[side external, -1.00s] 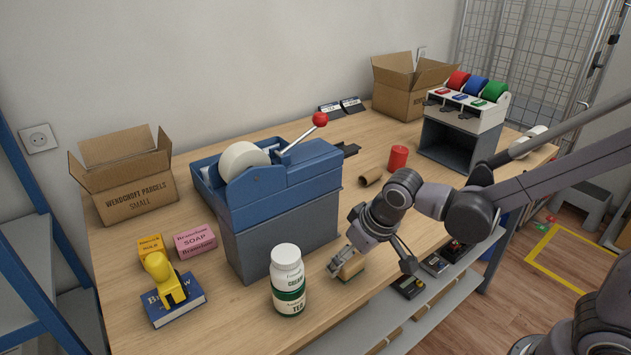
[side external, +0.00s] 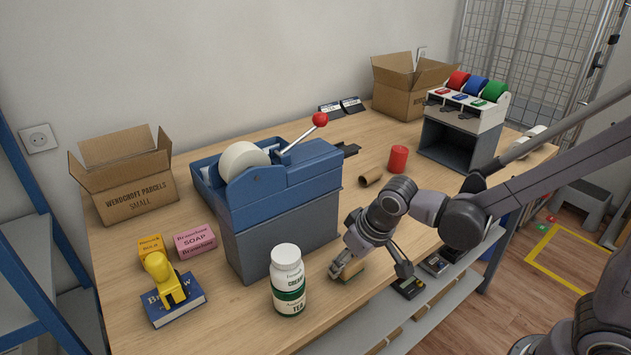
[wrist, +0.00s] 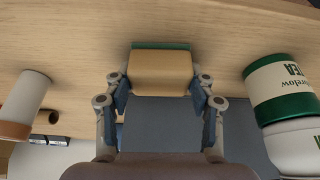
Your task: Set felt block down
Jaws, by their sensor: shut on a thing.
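The felt block (wrist: 160,72) is a tan block with a green felt layer along its far edge in the wrist view. In the side view the felt block (side external: 351,270) is at the front edge area of the counter, partly hidden by my fingers. My gripper (wrist: 160,85) is shut on it, one finger at each side. In the side view my gripper (side external: 343,265) reaches down at the block, right of the white and green tea jar (side external: 288,281). I cannot tell whether the block touches the wood.
The big blue and grey tape dispenser (side external: 275,215) stands behind left of my gripper. A shelf with small devices (side external: 408,288) lies below the front edge.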

